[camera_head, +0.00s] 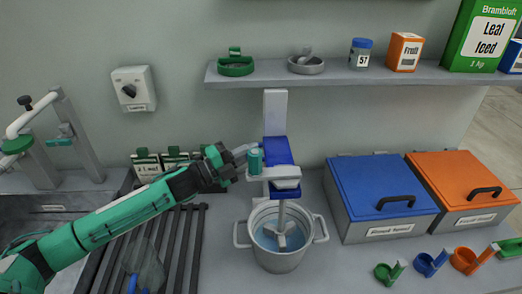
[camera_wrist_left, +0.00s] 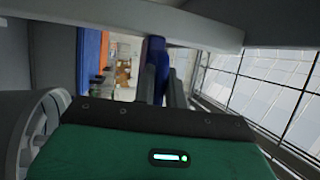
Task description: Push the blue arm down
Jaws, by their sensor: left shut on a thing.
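The blue arm (camera_head: 277,151) sits on a white upright stand (camera_head: 275,108), above a grey pot (camera_head: 279,258) of blue liquid. A stirrer shaft (camera_head: 281,217) hangs from the stand's head into the pot. My left gripper (camera_head: 243,152) reaches in from the left, level with the blue arm. In the left wrist view, its two dark fingers (camera_wrist_left: 161,86) are shut on a blue piece, the blue arm (camera_wrist_left: 155,52). The exact contact is hard to see in the head view. A small teal cylinder (camera_head: 256,161) stands beside the fingertips. My right gripper is out of view.
A blue-lidded box (camera_head: 378,187) and an orange-lidded box (camera_head: 462,180) stand right of the pot. Several coloured cups lie in front of them. A shelf (camera_head: 340,77) runs above. A dark slatted rack (camera_head: 170,240) lies under my left arm.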

